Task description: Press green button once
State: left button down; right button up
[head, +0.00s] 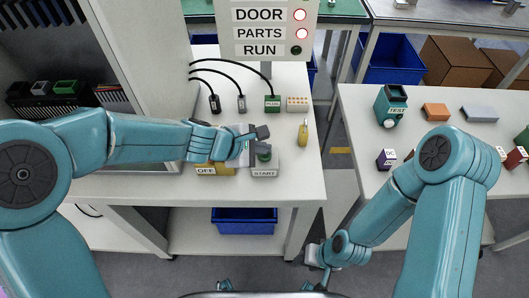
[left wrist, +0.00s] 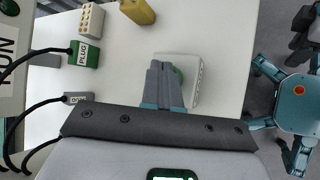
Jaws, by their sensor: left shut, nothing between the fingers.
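The START box (head: 265,170) is a light grey block near the front edge of the white table. Its green button (head: 264,154) shows partly beside my left gripper (head: 258,143). In the left wrist view the box (left wrist: 195,88) lies under my shut left fingers (left wrist: 162,72), with a sliver of the green button (left wrist: 178,73) beside them. My left gripper is empty and its fingers are over or very near the button; I cannot tell whether they touch it. My right gripper (head: 315,255) is low beside the table, small and unclear.
A yellow OFF box (head: 205,169) sits just left of START. A sign (head: 265,18) shows DOOR and PARTS lamps red and the RUN lamp dark. Cabled plugs, including a green one (head: 272,104), and a yellow object (head: 303,133) lie farther back.

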aim_at(261, 156)
pick_arm(q)
jog(key=shift+f+b, duration=0.35)
jog(key=shift+f, duration=0.05)
jog(key=shift+r, duration=0.15)
dwell(0.4)
jog(key=shift+r+p, duration=0.85)
jog(key=shift+p, duration=0.05)
notch_tip(261, 156, up, 5)
jog(key=p, duration=0.4)
jog(key=shift+p, duration=0.4)
jog(key=shift+a, duration=0.1)
